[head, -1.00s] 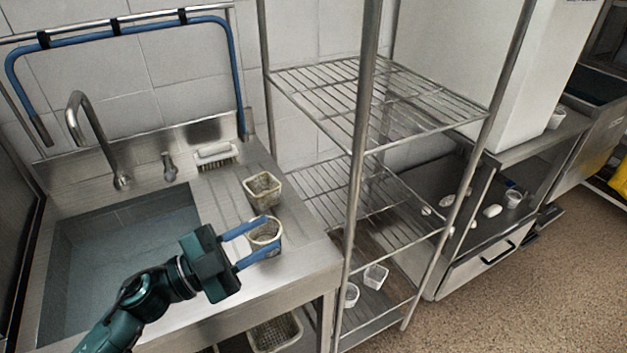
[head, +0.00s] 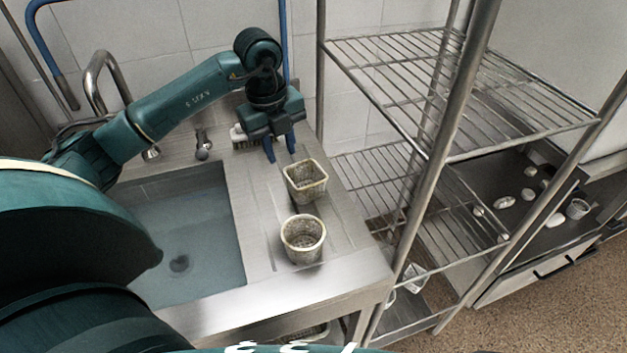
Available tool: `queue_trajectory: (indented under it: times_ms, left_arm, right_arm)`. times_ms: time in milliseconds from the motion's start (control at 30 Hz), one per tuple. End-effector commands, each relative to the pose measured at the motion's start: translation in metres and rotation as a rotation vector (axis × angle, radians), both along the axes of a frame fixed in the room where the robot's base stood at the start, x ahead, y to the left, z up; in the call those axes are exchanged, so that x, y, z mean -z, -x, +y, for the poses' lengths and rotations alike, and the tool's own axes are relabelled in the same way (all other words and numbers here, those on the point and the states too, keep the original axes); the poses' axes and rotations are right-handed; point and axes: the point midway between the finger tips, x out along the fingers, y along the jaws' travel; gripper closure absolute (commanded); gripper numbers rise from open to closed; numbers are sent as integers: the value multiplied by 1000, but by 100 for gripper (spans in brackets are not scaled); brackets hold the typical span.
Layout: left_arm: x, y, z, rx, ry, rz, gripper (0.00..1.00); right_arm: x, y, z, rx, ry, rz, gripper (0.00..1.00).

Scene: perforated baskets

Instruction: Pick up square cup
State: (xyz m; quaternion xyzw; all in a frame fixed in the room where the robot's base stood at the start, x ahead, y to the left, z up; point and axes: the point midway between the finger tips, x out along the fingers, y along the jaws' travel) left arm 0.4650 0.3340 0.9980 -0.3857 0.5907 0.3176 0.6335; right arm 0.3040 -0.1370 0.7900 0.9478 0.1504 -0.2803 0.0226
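The square cup (head: 305,183), a perforated beige basket with a square rim, stands upright on the steel drainboard right of the sink. A round perforated cup (head: 303,240) stands upright nearer to me, apart from it. My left gripper (head: 281,156) points down just behind and left of the square cup. Its two blue fingers are spread with nothing visible between them, and they look apart from the cup. My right gripper is not in view.
The sink basin (head: 180,240) lies left of the cups, with a tap (head: 105,75) behind it. A brush (head: 240,137) lies behind my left gripper. A wire shelf rack (head: 455,95) with upright posts stands close on the right.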

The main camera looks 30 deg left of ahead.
Motion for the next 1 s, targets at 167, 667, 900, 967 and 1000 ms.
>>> queue_trajectory:
  times_ms: [167,667,900,967,1000]
  left_arm:
    - [35,-3,-3,3,3,5,71]
    - [90,-11,-3,4,5,4,71]
    - [106,-13,-4,5,5,0,71]
    - [106,-13,-4,4,5,-1,71]
    - [106,-13,-4,4,5,-1,71]
  right_arm:
    - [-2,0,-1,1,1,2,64]
    - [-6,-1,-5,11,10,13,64]
    - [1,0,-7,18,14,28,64]
    - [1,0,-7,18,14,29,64]
    - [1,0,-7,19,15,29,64]
